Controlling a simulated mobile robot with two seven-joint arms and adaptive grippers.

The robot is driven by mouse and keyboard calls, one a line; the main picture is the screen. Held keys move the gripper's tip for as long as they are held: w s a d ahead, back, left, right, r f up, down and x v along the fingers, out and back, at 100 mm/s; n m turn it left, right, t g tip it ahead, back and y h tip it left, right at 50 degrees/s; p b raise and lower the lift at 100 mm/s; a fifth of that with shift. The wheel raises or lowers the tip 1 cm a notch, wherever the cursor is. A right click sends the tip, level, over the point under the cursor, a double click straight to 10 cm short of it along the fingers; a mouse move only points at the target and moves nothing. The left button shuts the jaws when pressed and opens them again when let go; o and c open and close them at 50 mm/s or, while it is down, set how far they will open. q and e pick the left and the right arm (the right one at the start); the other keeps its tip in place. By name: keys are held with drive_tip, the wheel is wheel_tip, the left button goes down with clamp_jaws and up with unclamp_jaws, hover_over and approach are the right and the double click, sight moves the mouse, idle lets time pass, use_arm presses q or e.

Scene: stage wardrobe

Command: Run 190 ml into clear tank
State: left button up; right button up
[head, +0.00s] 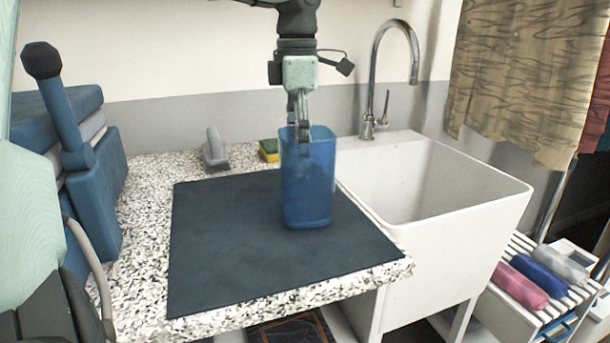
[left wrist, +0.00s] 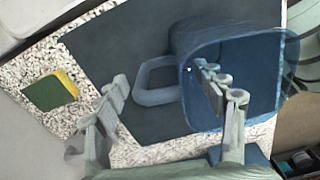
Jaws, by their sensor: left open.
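A blue see-through jug (head: 308,190) stands upright on the dark mat (head: 220,250) beside the sink. In the left wrist view the jug (left wrist: 190,50) shows its open mouth and a loop handle (left wrist: 143,82). My left gripper (head: 299,112) is open at the jug's rim. In the left wrist view one finger of the gripper (left wrist: 162,80) is over or inside the mouth and the other is outside, past the handle; I cannot tell whether either touches. A chrome tap (head: 374,95) stands behind the white sink (head: 455,195). No colourless tank is visible. My right gripper is not in view.
A yellow-green sponge (head: 269,151) and a grey object (head: 214,150) sit behind the mat. Blue stacked items (head: 95,190) stand at the left. Rolled cloths (head: 543,276) lie on a slatted rack right of the sink. Patterned fabric (head: 530,75) hangs at right.

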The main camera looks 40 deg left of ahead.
use_arm(q)
drive_tip(key=shift+w+d+f, duration=0.1)
drive_tip(key=shift+w+f, duration=0.05)
drive_tip(key=shift+f, duration=1.7)
clamp_jaws()
